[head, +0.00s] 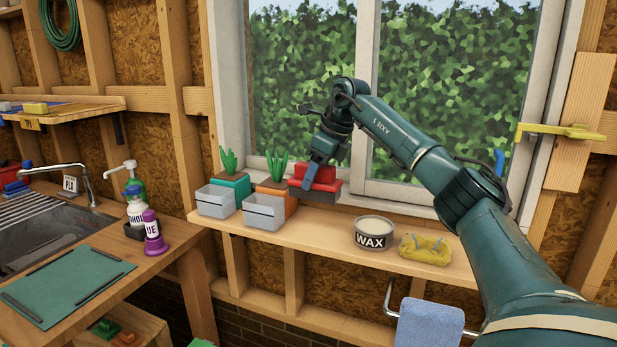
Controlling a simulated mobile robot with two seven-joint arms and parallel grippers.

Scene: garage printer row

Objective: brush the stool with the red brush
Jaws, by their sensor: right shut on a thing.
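The red brush (328,187) is a stepped red block with a dark lower part, at the shelf below the window. My right gripper (310,184) reaches down to it from above, its blue-grey fingers shut on it. Whether the brush still touches the shelf is hard to tell. No stool shows clearly. My left gripper is out of view.
Two potted plants with grey bins (264,212) stand close left of the brush. A wax tin (374,233) and a yellow cloth (425,249) lie to the right. A blue towel (430,325) hangs below. The workbench with green mat (68,286), bottles and sink is at left.

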